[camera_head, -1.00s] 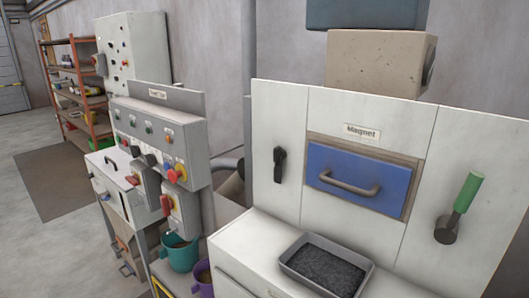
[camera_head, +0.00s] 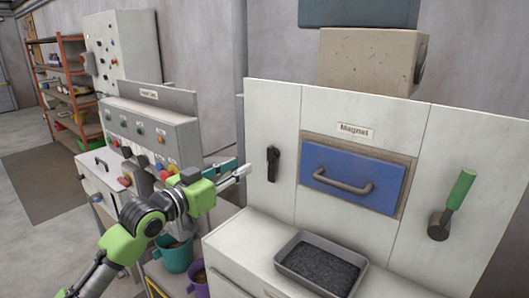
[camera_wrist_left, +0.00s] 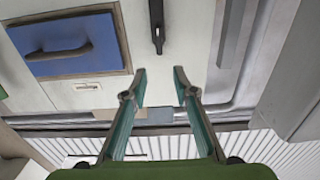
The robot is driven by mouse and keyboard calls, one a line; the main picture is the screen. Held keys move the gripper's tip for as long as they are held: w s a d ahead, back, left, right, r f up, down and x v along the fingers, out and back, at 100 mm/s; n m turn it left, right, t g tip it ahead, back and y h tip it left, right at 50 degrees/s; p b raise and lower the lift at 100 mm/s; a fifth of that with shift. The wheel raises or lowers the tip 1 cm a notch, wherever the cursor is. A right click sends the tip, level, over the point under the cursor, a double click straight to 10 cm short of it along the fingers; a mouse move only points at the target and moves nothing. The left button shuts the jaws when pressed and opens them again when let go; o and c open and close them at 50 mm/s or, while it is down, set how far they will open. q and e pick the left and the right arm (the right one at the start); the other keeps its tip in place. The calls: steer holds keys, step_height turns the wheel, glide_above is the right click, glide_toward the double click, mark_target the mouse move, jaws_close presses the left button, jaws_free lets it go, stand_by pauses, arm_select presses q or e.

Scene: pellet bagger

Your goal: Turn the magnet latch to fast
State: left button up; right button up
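The magnet latch (camera_head: 272,163) is a black handle on the white panel, left of the blue magnet drawer (camera_head: 352,176); its longer part hangs downward. It also shows in the left wrist view (camera_wrist_left: 157,28), upside down, beyond the fingertips. My left gripper (camera_head: 246,172) is just left of the latch in the head view, pointing toward it and apart from it. In the left wrist view its fingers (camera_wrist_left: 160,72) are spread with nothing between them. My right gripper is in neither view.
A grey tray of dark pellets (camera_head: 320,265) stands on the ledge below the drawer. A green-handled lever (camera_head: 453,204) is on the right panel. A control console (camera_head: 150,125) with knobs and buckets beneath it stands at the left, close to my left arm.

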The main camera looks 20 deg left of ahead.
mark_target(268, 151)
arm_select(q)
steer(key=p+x, duration=0.3)
steer(key=x, duration=0.8)
steer(key=shift+w+d+f, duration=0.15)
steer(key=shift+w+d, duration=0.1)
steer(key=shift+w, duration=0.3)
jaws_close()
